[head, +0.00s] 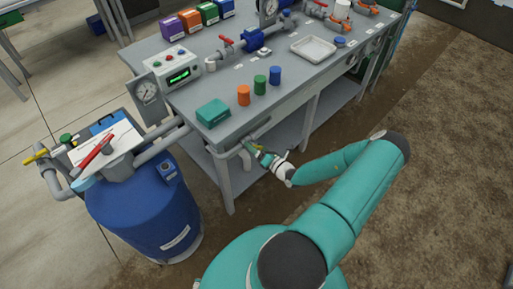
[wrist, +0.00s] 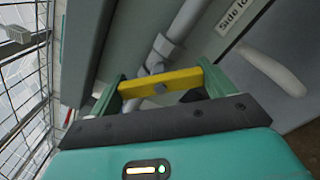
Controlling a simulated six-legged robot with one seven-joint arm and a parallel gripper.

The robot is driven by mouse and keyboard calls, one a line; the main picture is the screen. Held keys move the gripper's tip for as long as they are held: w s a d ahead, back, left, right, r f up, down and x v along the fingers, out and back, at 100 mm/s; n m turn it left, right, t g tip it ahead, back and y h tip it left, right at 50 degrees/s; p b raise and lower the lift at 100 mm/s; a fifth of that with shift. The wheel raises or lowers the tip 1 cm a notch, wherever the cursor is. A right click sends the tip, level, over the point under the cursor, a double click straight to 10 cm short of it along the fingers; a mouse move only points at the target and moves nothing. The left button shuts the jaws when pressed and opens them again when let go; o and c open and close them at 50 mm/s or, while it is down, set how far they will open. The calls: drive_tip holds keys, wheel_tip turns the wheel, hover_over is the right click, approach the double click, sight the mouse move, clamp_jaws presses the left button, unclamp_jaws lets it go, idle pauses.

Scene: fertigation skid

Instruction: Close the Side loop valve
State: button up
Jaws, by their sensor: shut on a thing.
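The Side loop valve has a yellow lever (wrist: 180,80) in the wrist view, on a grey pipe (wrist: 187,22). A label (wrist: 237,14) beside it reads "Side lo", the rest cut off. My gripper (wrist: 162,79) is shut on the yellow lever, with a teal finger at each end of it. The lever lies at a wide angle across the pipe in this view. In the head view my gripper (head: 262,154) is at the valve, below the front edge of the bench; the lever is small there and its angle is hard to tell.
The grey bench (head: 235,130) stands just above my gripper, carrying a teal box (head: 213,113) and several small coloured bottles. The dirt floor at right is clear.

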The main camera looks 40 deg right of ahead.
drive_tip(key=m, duration=0.4)
drive_tip(key=shift+m, duration=0.3)
drive_tip(key=m, duration=0.4)
idle(0.4)
drive_tip(key=o, duration=0.9)
drive_tip(key=s, duration=1.3)
drive_tip(key=shift+s+d, duration=0.2)
drive_tip(key=shift+s, duration=0.2)
